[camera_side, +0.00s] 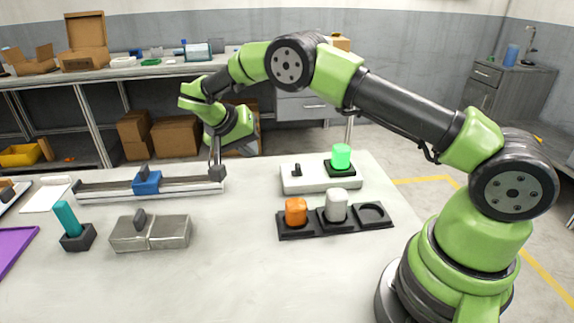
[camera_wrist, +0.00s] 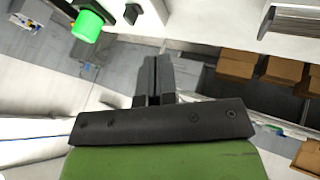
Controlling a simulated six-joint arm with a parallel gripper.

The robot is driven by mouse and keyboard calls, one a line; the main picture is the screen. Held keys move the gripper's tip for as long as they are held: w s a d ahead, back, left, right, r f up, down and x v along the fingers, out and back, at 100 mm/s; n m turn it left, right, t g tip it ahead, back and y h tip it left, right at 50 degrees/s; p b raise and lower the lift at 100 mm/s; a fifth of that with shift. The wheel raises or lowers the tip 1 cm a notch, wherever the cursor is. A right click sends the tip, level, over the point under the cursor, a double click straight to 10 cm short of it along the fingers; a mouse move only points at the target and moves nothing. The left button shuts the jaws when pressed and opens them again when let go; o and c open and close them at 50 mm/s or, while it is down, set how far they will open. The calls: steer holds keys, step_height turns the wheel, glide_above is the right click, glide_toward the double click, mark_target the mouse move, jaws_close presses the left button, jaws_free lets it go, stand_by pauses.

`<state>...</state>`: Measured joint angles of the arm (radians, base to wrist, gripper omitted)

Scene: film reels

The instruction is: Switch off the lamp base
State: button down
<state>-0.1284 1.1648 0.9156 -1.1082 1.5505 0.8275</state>
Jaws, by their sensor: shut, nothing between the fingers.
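The lamp base (camera_side: 310,183) is a white block at the back of the table, right of centre. A lit green lamp (camera_side: 341,157) sits in a dark socket on its right part, and a small black switch (camera_side: 297,170) stands on its left part. My gripper (camera_side: 216,172) is shut and empty, pointing down near the right end of the slider rail, left of and apart from the lamp base. In the wrist view, my gripper (camera_wrist: 152,62) is shut, with the switch (camera_wrist: 132,13) and the green lamp (camera_wrist: 87,27) beyond its tips.
The slider rail (camera_side: 195,187) carries a blue block (camera_side: 147,182). A black tray (camera_side: 350,228) holds an orange piece (camera_side: 296,211) and a white piece (camera_side: 336,205), with its right slot empty. A grey hinged box (camera_side: 150,233) and a teal stick in a holder (camera_side: 66,217) stand left. The front table is clear.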

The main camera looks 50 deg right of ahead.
mark_target(299, 166)
steer(key=x, duration=1)
steer(key=shift+s+d+f, duration=0.1)
steer(key=shift+d+f, duration=0.05)
steer(key=shift+d, duration=0.05)
steer(key=shift+s+d, duration=0.55)
steer(key=shift+s, duration=0.1)
steer(key=shift+s+d, duration=0.65)
steer(key=shift+s+d, duration=0.85)
steer(key=shift+d, duration=0.05)
